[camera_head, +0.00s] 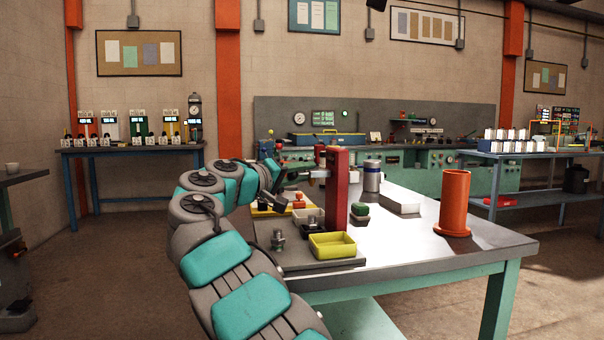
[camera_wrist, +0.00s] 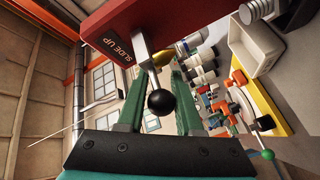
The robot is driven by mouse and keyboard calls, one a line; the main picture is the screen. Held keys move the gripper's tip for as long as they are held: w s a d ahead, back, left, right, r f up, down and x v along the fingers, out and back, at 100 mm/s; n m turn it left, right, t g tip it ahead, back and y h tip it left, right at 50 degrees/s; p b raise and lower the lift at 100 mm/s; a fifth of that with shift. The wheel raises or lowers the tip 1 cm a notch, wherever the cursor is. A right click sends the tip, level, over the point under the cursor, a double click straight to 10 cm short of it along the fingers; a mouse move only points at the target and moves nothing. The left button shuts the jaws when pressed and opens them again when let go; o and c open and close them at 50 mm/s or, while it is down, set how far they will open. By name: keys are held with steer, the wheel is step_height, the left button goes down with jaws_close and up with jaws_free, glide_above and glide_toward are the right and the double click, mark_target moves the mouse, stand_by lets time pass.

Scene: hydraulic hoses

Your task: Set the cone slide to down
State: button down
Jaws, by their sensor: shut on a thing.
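The cone slide is a red upright post (camera_head: 337,190) on a dark base on the bench. In the wrist view its red body (camera_wrist: 110,20) fills the top and carries the words "SLIDE UP". A metal lever (camera_wrist: 148,62) with a black ball knob (camera_wrist: 162,102) comes out of it. My gripper (camera_wrist: 158,78) has its green fingers on either side of the lever, shut on it, with the ball between the fingers on my palm side. In the head view my gripper (camera_head: 296,177) is at the left of the post, small and partly hidden by my arm.
A yellow bin (camera_head: 332,246) sits at the post's foot, with metal fittings (camera_head: 278,240) beside it. An orange cylinder (camera_head: 454,203), a white tray (camera_head: 400,201) and a silver-blue canister (camera_head: 372,176) stand to the right. The bench's (camera_head: 420,258) front right is clear.

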stand_by(0.6)
step_height(320, 180, down, 7)
steer(key=b, duration=0.5)
steer(key=shift+r, duration=0.1)
steer(key=c, duration=0.6)
jaws_free()
steer(key=shift+r, duration=0.1)
steer(key=shift+a, duration=0.1)
steer(key=v, duration=0.7)
steer(key=shift+s+a, duration=0.2)
steer(key=shift+s, duration=0.1)
